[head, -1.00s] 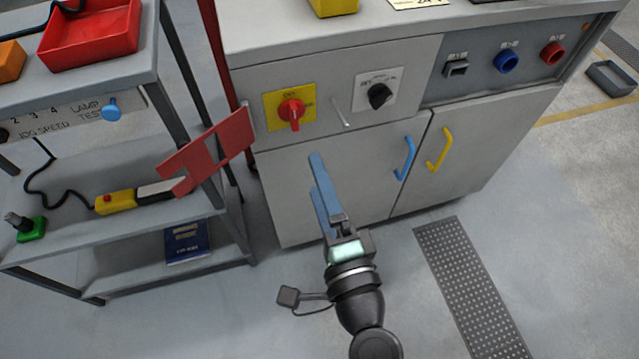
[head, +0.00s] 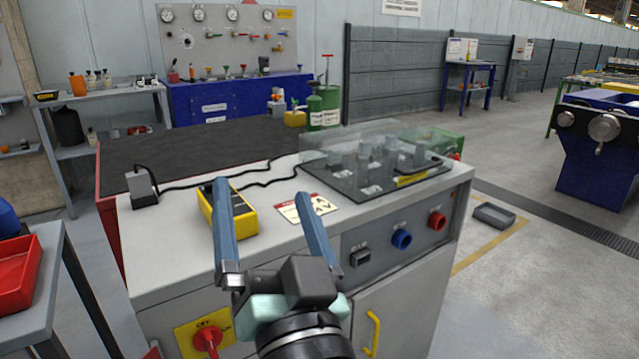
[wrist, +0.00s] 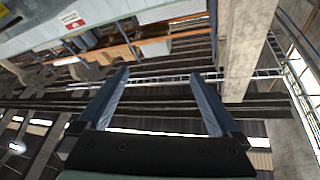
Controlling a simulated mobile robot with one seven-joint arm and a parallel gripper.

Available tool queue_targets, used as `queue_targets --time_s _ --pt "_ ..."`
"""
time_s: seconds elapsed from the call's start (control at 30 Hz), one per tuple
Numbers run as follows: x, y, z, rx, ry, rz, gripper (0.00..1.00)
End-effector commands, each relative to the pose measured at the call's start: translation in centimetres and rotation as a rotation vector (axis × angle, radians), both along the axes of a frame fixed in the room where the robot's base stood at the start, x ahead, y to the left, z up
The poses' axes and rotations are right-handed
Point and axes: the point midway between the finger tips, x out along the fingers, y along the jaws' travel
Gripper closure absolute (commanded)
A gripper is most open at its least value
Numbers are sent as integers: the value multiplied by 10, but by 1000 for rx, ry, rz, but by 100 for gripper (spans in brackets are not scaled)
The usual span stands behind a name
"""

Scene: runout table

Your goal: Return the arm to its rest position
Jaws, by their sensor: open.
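My gripper (head: 268,204) is open and empty, with its two blue fingers spread wide apart. In the head view it is raised in front of the grey cabinet (head: 270,270) and overlaps the cabinet top in the picture. In the wrist view, the fingers (wrist: 160,100) point away over a background of roof beams and a high wall, with nothing between them. My wrist shows at the bottom of the head view, and the rest of my arm is out of frame.
On the cabinet top are a yellow meter (head: 240,221), a white-and-red card (head: 305,208) and a clear cover (head: 375,165). A red knob (head: 207,340) and a yellow handle (head: 373,333) are on the front. A red tray (head: 18,272) stands at left. Floor at right is mostly open.

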Motion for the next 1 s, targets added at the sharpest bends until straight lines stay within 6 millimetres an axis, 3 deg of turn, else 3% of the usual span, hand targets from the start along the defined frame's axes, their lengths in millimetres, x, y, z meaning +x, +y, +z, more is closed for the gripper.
queue_targets --time_s 0.03,0.1,0.2,0.37,0.43,0.67,1.0 --pt "-8 -7 40 -61 -102 -72 1" --pt "-22 -18 83 -133 -214 -181 1" --pt "-47 -32 136 -211 -356 -330 1" --pt "-98 -53 206 -286 -543 -555 1" --pt "-90 -52 228 -286 -518 -538 1" --pt "-89 -52 290 -284 -514 -534 1" --pt "-89 -51 396 -283 -512 -532 1"
